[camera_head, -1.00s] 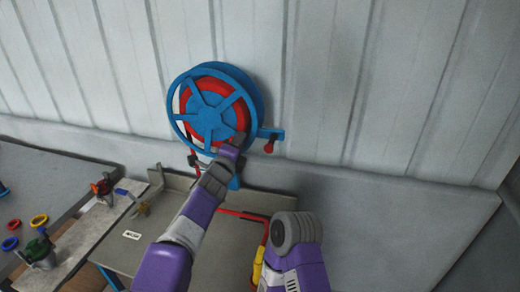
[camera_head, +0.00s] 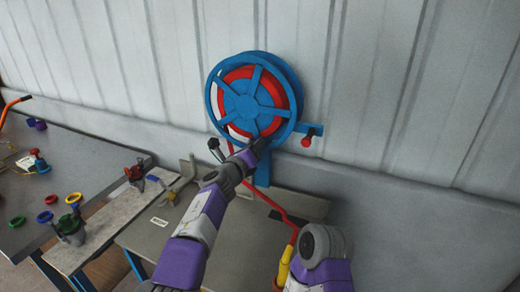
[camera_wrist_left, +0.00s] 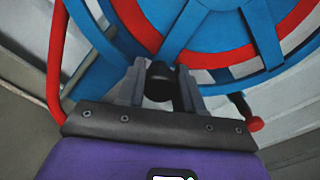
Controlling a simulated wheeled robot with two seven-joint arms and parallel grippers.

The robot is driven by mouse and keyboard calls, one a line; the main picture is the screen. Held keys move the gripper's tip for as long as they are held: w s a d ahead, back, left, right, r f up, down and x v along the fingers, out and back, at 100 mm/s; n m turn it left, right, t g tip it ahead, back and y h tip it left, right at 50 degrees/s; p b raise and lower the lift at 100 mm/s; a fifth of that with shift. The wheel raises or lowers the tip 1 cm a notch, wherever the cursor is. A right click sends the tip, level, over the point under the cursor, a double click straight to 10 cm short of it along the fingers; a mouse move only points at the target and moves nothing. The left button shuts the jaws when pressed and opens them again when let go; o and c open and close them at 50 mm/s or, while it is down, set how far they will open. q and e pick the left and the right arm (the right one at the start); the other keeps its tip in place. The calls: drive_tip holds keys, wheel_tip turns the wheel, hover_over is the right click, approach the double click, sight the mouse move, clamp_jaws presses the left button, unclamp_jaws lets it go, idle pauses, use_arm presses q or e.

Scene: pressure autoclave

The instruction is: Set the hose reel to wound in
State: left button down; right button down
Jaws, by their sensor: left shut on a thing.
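The hose reel (camera_head: 248,102) is a blue spoked wheel with red and white showing between its spokes, mounted on the corrugated wall. Red hose (camera_head: 278,208) runs down from it to a yellow nozzle (camera_head: 285,266). My left gripper (camera_head: 260,146) is at the wheel's lower rim. In the left wrist view its fingers (camera_wrist_left: 160,88) are shut on a black crank knob (camera_wrist_left: 159,72) in front of the blue rim. The fingers hide part of the knob. My right arm is at the lower right, but its gripper is out of sight.
A red-knobbed lever (camera_head: 306,140) sits on a blue bracket right of the reel. A grey bench (camera_head: 75,168) with colored rings and fittings is at the left. A low grey table (camera_head: 150,236) stands below the reel. The wall to the right is clear.

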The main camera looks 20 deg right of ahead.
use_arm(q)
drive_tip(key=shift+w+a+m, duration=0.55)
drive_tip(key=shift+a+m, duration=0.05)
drive_tip(key=shift+m, duration=0.1)
drive_tip(key=shift+w+a+r, duration=0.1)
drive_tip(key=shift+a, duration=0.05)
drive_tip(key=shift+r, duration=0.1)
drive_tip(key=c, duration=1.1)
unclamp_jaws()
drive_tip(key=shift+c, duration=0.2)
drive_tip(key=o, duration=0.4)
drive_tip(key=shift+w+f, duration=0.15)
drive_tip(key=shift+f, duration=0.05)
drive_tip(key=shift+c, duration=0.2)
drive_tip(key=shift+m, duration=0.3)
drive_tip(key=shift+f, duration=0.1)
